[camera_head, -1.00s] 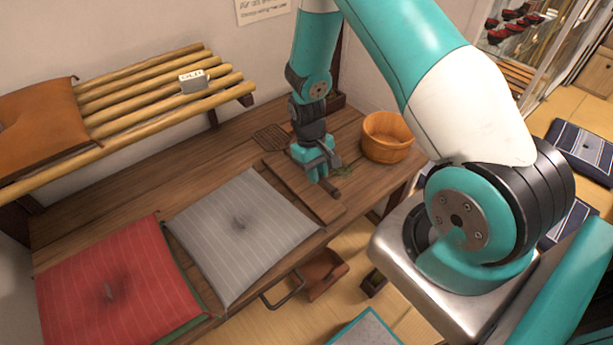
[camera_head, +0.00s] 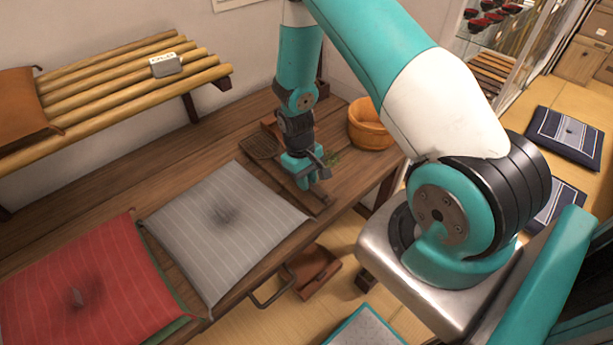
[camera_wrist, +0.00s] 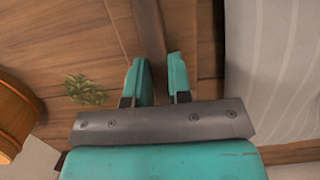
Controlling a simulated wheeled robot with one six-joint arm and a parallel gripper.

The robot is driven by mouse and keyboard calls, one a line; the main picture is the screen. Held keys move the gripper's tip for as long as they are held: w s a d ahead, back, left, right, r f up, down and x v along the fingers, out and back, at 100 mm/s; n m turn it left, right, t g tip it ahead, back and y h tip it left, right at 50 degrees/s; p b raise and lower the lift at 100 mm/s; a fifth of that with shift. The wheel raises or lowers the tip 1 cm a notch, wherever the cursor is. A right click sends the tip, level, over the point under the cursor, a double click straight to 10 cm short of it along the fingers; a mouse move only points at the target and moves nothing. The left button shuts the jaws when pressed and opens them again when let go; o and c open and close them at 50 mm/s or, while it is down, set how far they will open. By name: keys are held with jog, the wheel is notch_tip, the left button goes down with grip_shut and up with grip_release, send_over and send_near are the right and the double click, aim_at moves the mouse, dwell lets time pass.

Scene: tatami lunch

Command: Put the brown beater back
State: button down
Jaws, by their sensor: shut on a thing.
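My gripper (camera_head: 312,185) points down near the table's front right part and is shut on the beater. In the wrist view, a narrow brown bar (camera_wrist: 148,22) runs up to my gripper's two teal fingers (camera_wrist: 160,75). My gripper hides much of the handle in the head view. I cannot tell whether the beater touches the table.
A grey striped cushion (camera_head: 222,230) and a red one (camera_head: 75,290) lie left of my gripper. A wooden tub (camera_head: 368,124) stands to the right, with a green sprig (camera_head: 333,158) before it. A slatted bamboo shelf (camera_head: 110,95) overhangs the back left.

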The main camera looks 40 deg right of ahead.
jog(key=shift+f, duration=0.3)
jog(key=c, duration=1)
grip_release()
jog(key=shift+o, duration=0.2)
jog(key=shift+r, duration=0.15)
jog(key=w+r+b, duration=0.1)
jog(key=w+r, duration=0.2)
jog(key=r, duration=1.4)
jog(key=shift+w, duration=0.2)
jog(key=shift+a, duration=0.1)
